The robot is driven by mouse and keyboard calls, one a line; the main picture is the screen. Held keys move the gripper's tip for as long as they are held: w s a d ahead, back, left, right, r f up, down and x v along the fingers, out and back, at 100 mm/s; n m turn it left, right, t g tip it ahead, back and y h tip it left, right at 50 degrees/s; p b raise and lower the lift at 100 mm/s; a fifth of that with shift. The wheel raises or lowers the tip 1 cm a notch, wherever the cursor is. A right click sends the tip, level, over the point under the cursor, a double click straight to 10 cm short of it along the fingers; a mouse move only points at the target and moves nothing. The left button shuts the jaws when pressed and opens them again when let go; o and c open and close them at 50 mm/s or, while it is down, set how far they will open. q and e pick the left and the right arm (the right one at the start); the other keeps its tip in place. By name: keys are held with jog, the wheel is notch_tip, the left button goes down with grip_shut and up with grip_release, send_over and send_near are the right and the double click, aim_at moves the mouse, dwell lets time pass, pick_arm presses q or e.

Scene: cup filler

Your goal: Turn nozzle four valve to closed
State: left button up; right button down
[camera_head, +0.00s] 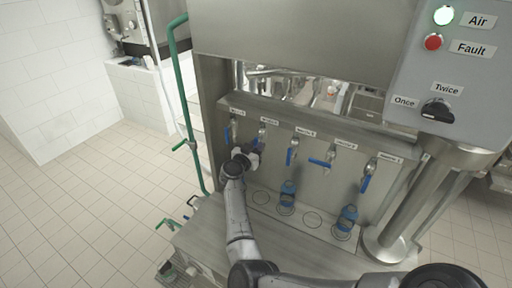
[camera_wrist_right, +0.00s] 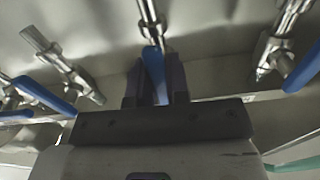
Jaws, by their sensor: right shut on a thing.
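A row of steel nozzles with blue lever valves runs along the filler's steel panel. The nozzle four valve (camera_head: 256,144) is second from the left; its label is too small to read surely. My right gripper (camera_head: 246,152) is at this valve and hides part of it. In the right wrist view, its dark fingers (camera_wrist_right: 155,85) are shut on the blue lever (camera_wrist_right: 154,68), one on each side. The lever there runs roughly in line with its steel pipe (camera_wrist_right: 150,20). My left gripper is not in view.
Neighbouring blue levers (camera_head: 291,157) and (camera_wrist_right: 42,95) sit close on both sides. A control box (camera_head: 455,70) is at upper right. A green pipe (camera_head: 187,110) is at left, beyond it open tiled floor.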

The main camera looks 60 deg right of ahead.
jog(key=m, duration=0.2)
jog(key=w+m, duration=0.1)
jog(key=shift+r+m, duration=0.1)
jog(key=shift+m, duration=0.3)
jog(key=m+b, duration=0.1)
jog(key=m, duration=0.3)
jog(key=w+r+m+b, duration=0.1)
jog(key=m+b, duration=0.1)
jog(key=m, duration=0.3)
jog(key=r+m+b, duration=0.1)
jog(key=m, duration=0.3)
jog(key=shift+w+a+r+m+b, duration=0.1)
jog(key=shift+w+r+m+b, duration=0.1)
jog(key=shift+w+m+b, duration=0.15)
jog(key=shift+r, duration=0.1)
jog(key=c, duration=1.1)
grip_release()
